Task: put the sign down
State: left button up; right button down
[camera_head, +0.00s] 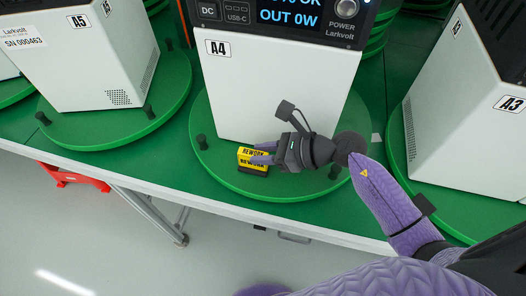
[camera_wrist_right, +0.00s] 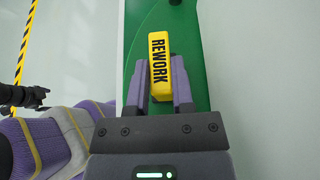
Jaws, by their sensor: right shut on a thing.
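The sign is a small yellow block with black REWORK lettering (camera_head: 246,154) and a dark base. It is at the front edge of the green turntable under the white unit marked A4 (camera_head: 273,93). My right gripper (camera_head: 262,153) comes in from the right and is shut on the sign. In the right wrist view the sign (camera_wrist_right: 160,60) stands between the two purple fingers, with green behind it. I cannot tell whether its base touches the turntable. My left gripper is not in view.
The A4 turntable (camera_head: 222,174) has dark pegs near its rim. Unit A5 (camera_head: 90,65) stands on a turntable at left, unit A3 (camera_head: 465,120) at right. The table's white front edge (camera_head: 160,192) runs below. A red object (camera_head: 72,177) is on the floor.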

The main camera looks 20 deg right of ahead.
jog(key=shift+f, duration=0.15)
jog(key=c, duration=0.5)
grip_release()
jog(key=shift+c, duration=0.2)
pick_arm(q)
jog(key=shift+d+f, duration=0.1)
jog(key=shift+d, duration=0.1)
pick_arm(e)
jog(key=shift+o, duration=0.3)
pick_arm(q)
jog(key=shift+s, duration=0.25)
pick_arm(e)
jog(key=shift+s+d+r, duration=0.1)
jog(key=shift+d+r, duration=0.15)
jog(key=shift+r, duration=0.1)
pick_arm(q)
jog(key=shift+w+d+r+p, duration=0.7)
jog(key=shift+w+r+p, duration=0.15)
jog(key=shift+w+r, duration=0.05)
pick_arm(e)
jog(key=v, duration=1.1)
jog(key=shift+d, duration=0.15)
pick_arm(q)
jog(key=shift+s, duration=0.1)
pick_arm(e)
jog(key=shift+s+r, duration=0.1)
